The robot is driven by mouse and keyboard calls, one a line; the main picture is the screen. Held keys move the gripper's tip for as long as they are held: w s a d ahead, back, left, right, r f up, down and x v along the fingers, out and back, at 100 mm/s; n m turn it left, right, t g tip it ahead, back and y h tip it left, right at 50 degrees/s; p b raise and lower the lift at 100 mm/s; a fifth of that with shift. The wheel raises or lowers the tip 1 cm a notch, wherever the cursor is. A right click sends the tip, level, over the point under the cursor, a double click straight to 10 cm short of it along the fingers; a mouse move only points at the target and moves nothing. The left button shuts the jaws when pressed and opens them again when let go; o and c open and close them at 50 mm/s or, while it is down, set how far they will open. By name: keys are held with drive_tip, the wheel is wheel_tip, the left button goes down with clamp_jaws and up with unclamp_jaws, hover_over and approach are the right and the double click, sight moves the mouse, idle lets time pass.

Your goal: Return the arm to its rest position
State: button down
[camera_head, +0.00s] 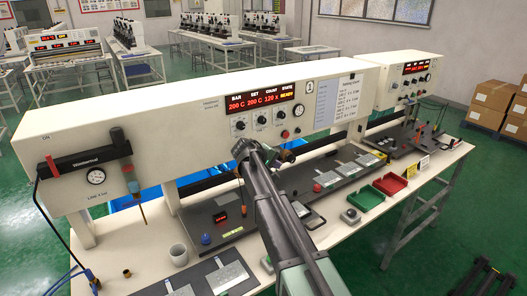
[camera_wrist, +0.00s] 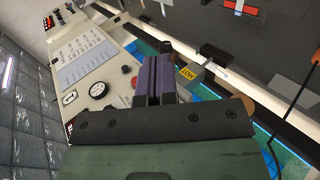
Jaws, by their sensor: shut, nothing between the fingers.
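My arm (camera_head: 285,215) reaches up from the bottom of the head view over the bench. Its wrist bends near the front of the cream machine housing (camera_head: 185,105). My gripper (camera_head: 287,155) is small and partly hidden there. In the wrist view the two purple-grey fingers of my gripper (camera_wrist: 154,72) lie together, shut and empty. In that view the housing's dial gauge (camera_wrist: 98,90) and red button are left of the fingers, and a yellow "LOW" tag (camera_wrist: 187,73) is right of them.
The display panel (camera_head: 261,103) reads READY. The bench holds a green tray (camera_head: 364,199), a red tray (camera_head: 390,184), a grey cup (camera_head: 178,254) and dark plates with light films (camera_head: 228,278). A second machine (camera_head: 402,80) stands at the right. Cardboard boxes (camera_head: 494,95) are stacked beyond.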

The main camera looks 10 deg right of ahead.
drive_tip(key=s+a+f+m+g+y+b, duration=0.1)
drive_tip(key=s+a+f+y+b, duration=0.1)
drive_tip(key=s, duration=1)
drive_tip(key=s+a+f+m+g+y+b, duration=0.1)
drive_tip(key=s+a+f+y+b, duration=0.1)
drive_tip(key=s+f, duration=0.5)
drive_tip(key=s+a+f+m+g+y+b, duration=0.1)
drive_tip(key=s+a+f+g+y+b, duration=0.1)
drive_tip(key=s, duration=1.5)
drive_tip(key=shift+s+a+f+m+y+b, duration=0.2)
drive_tip(key=shift+a+f+m+y+b, duration=0.25)
drive_tip(key=shift+a+f+y, duration=1.1)
drive_tip(key=shift+d+r+y, duration=0.2)
drive_tip(key=shift+d+y, duration=0.05)
drive_tip(key=shift+d, duration=0.15)
